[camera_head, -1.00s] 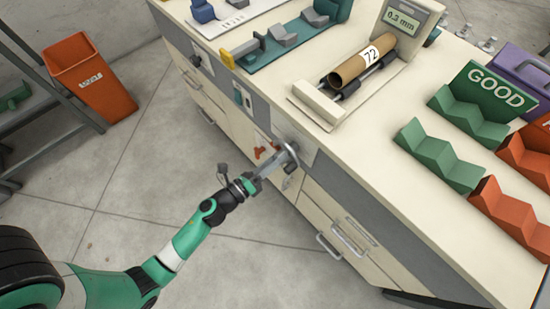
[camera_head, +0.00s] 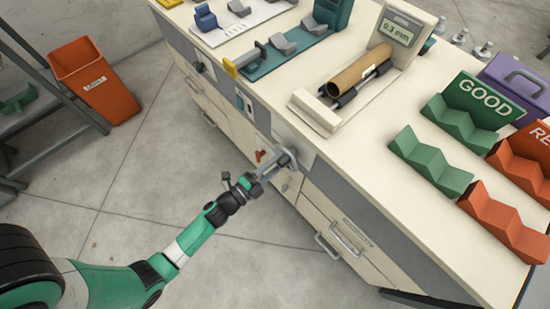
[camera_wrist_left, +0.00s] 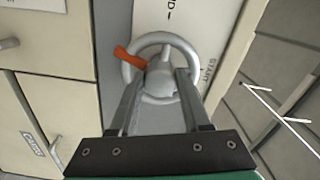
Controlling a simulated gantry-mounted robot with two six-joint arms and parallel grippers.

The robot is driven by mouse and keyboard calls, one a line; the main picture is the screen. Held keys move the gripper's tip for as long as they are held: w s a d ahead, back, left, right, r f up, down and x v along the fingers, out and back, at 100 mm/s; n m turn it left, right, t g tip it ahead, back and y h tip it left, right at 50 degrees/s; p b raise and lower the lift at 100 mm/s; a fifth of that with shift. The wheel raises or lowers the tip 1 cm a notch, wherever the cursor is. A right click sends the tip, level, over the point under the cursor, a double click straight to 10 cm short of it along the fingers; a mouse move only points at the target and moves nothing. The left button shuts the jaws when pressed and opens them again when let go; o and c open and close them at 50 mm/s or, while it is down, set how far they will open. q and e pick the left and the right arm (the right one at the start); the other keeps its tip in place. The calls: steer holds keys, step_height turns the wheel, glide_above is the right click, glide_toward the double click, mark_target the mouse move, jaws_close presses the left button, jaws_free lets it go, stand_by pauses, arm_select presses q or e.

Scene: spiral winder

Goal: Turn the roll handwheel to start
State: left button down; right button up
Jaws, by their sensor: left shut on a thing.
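The roll handwheel (camera_head: 287,153) is a grey metal ring on the cabinet's front face. In the left wrist view the ring (camera_wrist_left: 184,44) surrounds a central hub (camera_wrist_left: 161,72). My left gripper (camera_head: 283,162) is shut on the handwheel; in the wrist view its two fingers (camera_wrist_left: 159,78) lie either side of the hub. The fingers hide parts of the rim. The word START (camera_wrist_left: 208,73) is printed on a pale plate right of the wheel. A brown cardboard tube (camera_head: 360,72) lies on the cradle on top, with no number showing. My right gripper is not in view.
An orange piece (camera_wrist_left: 128,61) overlaps the wheel's left rim. Drawers with bar handles lie below and beside it. A display (camera_head: 399,30) reads 0.3 mm. Green GOOD racks (camera_head: 431,160) and red racks stand at right. The floor around my left arm is clear.

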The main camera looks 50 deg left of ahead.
arm_select(q)
steer(key=shift+d+r+m+p, duration=0.15)
steer(key=shift+m+p, duration=1.2)
steer(key=shift+m, duration=3.95)
steer(key=shift+d+m+p, duration=0.15)
steer(key=shift+m+p, duration=1.15)
steer(key=shift+m, duration=4)
steer(key=shift+d+r+m+p, duration=0.15)
steer(key=shift+m+p, duration=1.2)
steer(key=shift+m, duration=3.95)
steer(key=shift+f, duration=0.1)
steer(key=shift+c, duration=1.8)
jaws_free()
